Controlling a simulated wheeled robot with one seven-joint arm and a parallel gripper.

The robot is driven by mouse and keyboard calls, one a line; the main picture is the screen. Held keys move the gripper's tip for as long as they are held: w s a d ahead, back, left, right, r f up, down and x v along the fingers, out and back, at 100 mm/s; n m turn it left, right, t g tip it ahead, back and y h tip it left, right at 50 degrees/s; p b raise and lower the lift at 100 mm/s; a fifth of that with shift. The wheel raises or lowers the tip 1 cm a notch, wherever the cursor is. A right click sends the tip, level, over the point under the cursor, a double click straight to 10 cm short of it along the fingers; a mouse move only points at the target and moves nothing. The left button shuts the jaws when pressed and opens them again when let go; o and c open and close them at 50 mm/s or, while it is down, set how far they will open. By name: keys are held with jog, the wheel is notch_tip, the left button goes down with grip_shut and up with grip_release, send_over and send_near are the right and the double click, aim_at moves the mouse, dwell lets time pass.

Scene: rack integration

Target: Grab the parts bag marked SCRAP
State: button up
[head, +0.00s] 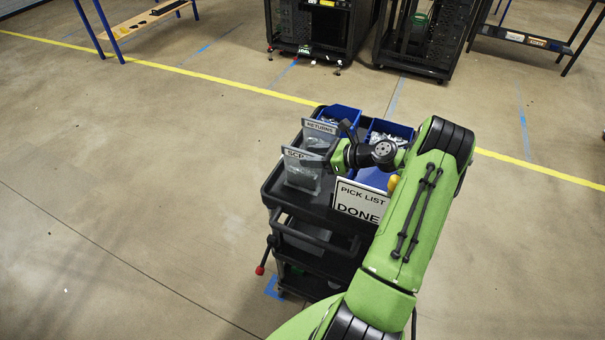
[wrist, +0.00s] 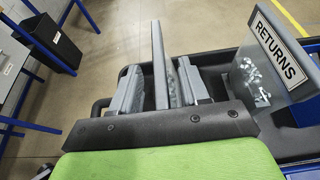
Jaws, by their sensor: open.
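The scrap bag (head: 302,176) is a clear bag with a pale header card. It stands upright at the left end of a black cart. Its label reads "SC" and a partly covered letter; my gripper hides the rest. My gripper (head: 318,162) is at the bag's right side. In the wrist view, my gripper (wrist: 162,84) is open, with its fingers apart on either side of a thin upright grey panel. This panel looks like the scrap bag (wrist: 158,62) seen edge-on. I cannot tell whether either finger touches it.
The returns bag (head: 320,137) stands just behind, close to my gripper; its "RETURNS" card (wrist: 278,48) is at right in the wrist view. Blue bins (head: 390,128) and a "PICK LIST DONE" sign (head: 361,201) are on the cart (head: 270,190). Floor to the left is clear.

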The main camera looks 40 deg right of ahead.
jog(key=shift+x, duration=1.1)
jog(key=shift+d, duration=0.1)
grip_shut()
